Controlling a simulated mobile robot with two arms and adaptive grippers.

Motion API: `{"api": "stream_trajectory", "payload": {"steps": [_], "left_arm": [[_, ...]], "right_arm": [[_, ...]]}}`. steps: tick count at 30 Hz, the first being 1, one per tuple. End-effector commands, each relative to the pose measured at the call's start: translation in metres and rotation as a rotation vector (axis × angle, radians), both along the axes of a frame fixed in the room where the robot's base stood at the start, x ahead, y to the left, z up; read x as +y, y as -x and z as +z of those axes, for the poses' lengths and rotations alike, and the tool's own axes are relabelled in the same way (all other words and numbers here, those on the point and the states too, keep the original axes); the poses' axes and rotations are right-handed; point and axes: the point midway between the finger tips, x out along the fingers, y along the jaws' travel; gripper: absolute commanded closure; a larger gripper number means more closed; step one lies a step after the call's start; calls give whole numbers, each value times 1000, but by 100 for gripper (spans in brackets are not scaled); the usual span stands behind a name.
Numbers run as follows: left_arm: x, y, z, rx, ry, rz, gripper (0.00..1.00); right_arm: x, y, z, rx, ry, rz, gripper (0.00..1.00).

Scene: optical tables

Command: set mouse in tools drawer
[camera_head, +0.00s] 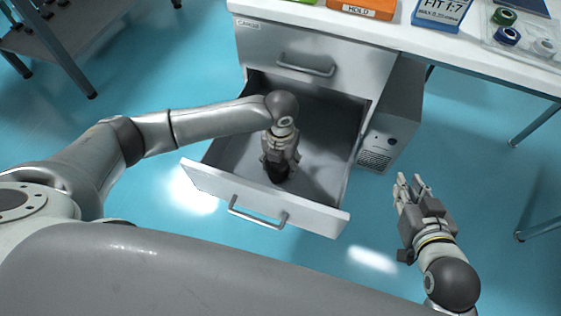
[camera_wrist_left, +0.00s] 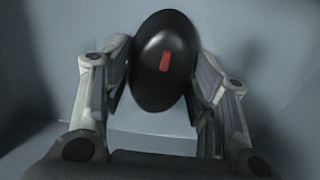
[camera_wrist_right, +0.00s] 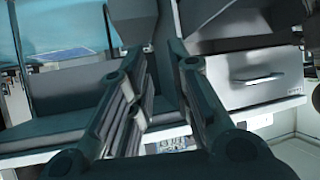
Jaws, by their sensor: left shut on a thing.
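The mouse (camera_wrist_left: 163,85) is black and oval with a red mark, seen between my left fingers in the left wrist view. My left gripper (camera_wrist_left: 163,75) is shut on it from both sides. In the head view my left gripper (camera_head: 279,166) points down inside the open lower drawer (camera_head: 325,214). The mouse shows there only as a dark shape (camera_head: 277,174) under the fingers; whether it touches the drawer floor I cannot tell. My right gripper (camera_head: 409,184) is empty, fingers apart, over the floor right of the drawer. Its fingers also show apart in the right wrist view (camera_wrist_right: 164,55).
The upper drawer (camera_head: 305,65) of the cabinet is shut. A grey computer case (camera_head: 388,130) stands right of the cabinet. The white tabletop (camera_head: 460,45) above holds an orange HOLD box (camera_head: 362,8), a blue box (camera_head: 440,13) and tape rolls (camera_head: 507,35). The drawer's visible floor is otherwise bare.

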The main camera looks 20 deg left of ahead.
Motion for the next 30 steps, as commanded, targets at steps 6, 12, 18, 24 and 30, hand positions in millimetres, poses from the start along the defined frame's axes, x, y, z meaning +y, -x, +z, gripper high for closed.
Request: {"api": "stream_trajectory", "payload": {"steps": [6,12,18,24,30], "left_arm": [[0,0,0,0,0,0,71],[0,0,-3,0,0,0,32],[0,0,-2,0,0,0,25],[0,0,-1,-1,0,0,25],[0,0,12,-2,1,0,25]], "right_arm": [[0,0,0,2,0,0,81],[0,0,-1,4,1,0,81],[0,1,-1,5,1,0,81],[0,1,-1,5,1,0,81],[-5,11,-10,79,19,-5,81]]}}
